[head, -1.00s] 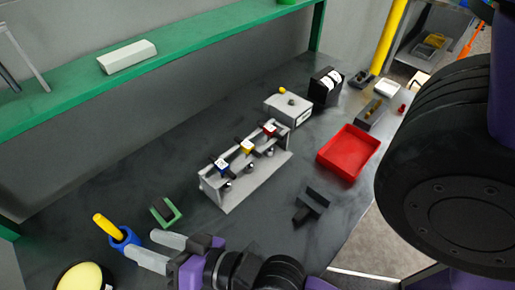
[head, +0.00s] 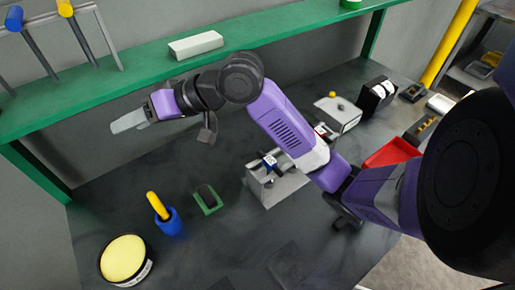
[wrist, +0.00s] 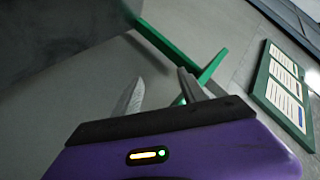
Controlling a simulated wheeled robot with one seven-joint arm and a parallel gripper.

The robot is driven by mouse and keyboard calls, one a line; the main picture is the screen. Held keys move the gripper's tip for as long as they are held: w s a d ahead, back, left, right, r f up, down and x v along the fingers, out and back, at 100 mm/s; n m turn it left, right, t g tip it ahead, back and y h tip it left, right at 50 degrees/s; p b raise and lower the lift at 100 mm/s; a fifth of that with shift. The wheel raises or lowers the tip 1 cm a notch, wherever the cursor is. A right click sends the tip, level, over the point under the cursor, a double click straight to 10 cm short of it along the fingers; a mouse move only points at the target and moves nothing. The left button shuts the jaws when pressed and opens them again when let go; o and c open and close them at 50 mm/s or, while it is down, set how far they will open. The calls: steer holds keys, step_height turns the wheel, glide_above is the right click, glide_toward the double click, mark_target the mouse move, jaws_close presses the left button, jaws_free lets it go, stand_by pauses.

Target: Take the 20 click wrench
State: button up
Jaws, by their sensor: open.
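Two long tools hang from a grey rack on the green shelf at the upper left of the head view. One has a blue end (head: 14,18) and the other a yellow end (head: 65,8). They may be the wrenches, but I see no readable 20 on either. My gripper (head: 128,121) is raised just in front of the shelf, below and to the right of these tools, pointing left. It is open and empty. In the wrist view its two fingers (wrist: 160,92) stand apart with nothing between them. No wrench shows clearly in the wrist view.
A green shelf (head: 130,80) runs along the back, with a white block (head: 196,44) on it. Below are a blue cup (head: 168,222) with a yellow handle, a yellow-topped round tin (head: 123,260) and a green holder (head: 208,200). My arm partly covers a tool stand (head: 280,186) and red tray (head: 391,152).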

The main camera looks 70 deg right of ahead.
steer(key=s+d+f+m+g+h, duration=0.1)
steer(key=s+d+f+g, duration=0.2)
steer(key=s+d, duration=0.4)
steer(key=s+d+f+m+g+h, duration=0.1)
steer(key=s+d+f+g, duration=0.3)
steer(key=s+d, duration=0.4)
steer(key=s+d+f+m+g+h, duration=0.1)
steer(key=s+d+f+g+h, duration=0.2)
steer(key=s+d, duration=0.5)
steer(key=shift+s+f+g, duration=0.2)
steer(key=shift+s+g, duration=0.15)
steer(key=shift+s, duration=0.7)
steer(key=shift+s+f+g, duration=0.15)
steer(key=shift+s+g, duration=0.15)
steer(key=shift+s, duration=0.75)
steer(key=shift+s+f+g, duration=0.2)
steer(key=shift+s+g, duration=0.15)
steer(key=shift+s, duration=0.7)
steer(key=shift+s+d+f, duration=0.1)
steer(key=shift+f, duration=0.2)
steer(key=shift+a+f+p, duration=0.2)
steer(key=shift+f+p, duration=0.6)
steer(key=shift+f, duration=2.65)
jaws_close()
